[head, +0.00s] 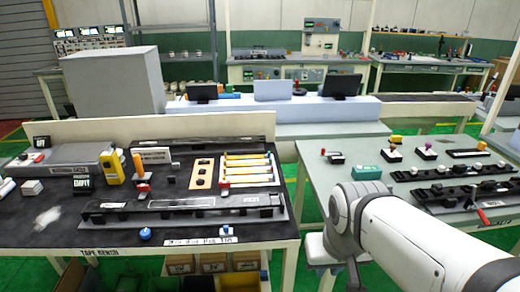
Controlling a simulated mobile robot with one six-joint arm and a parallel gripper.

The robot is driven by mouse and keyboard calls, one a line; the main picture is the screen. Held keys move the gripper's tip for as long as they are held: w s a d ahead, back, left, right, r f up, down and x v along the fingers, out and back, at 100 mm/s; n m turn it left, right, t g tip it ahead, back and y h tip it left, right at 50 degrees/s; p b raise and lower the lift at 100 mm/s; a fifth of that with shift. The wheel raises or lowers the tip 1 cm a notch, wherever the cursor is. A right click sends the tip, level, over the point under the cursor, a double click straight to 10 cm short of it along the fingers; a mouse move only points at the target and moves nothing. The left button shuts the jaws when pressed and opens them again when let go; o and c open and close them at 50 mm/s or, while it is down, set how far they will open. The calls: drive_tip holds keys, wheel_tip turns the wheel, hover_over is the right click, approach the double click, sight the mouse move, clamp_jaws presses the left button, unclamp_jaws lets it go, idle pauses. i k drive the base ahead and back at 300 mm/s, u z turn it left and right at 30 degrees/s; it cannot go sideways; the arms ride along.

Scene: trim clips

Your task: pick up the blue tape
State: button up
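A small round blue item (145,234) sits near the front edge of the black-topped tape bench (100,232), left of the white label strip. It may be the blue tape, but it is too small to be sure. My white arm reaches in from the lower right, in front of the right-hand bench. Its bend is apart from the blue item, well to the right of it. My gripper's fingers do not show.
A long grey fixture (190,208) lies behind the blue item. A yellow block (111,165), an orange-topped bottle (138,163) and a wooden holder (202,173) stand farther back. The right bench (330,185) holds a teal box (366,172) and dark fixtures. Bins sit below the tape bench.

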sight(265, 157)
drive_tip(key=u, duration=0.2)
drive_tip(key=i, duration=0.85)
drive_tip(key=z, duration=0.15)
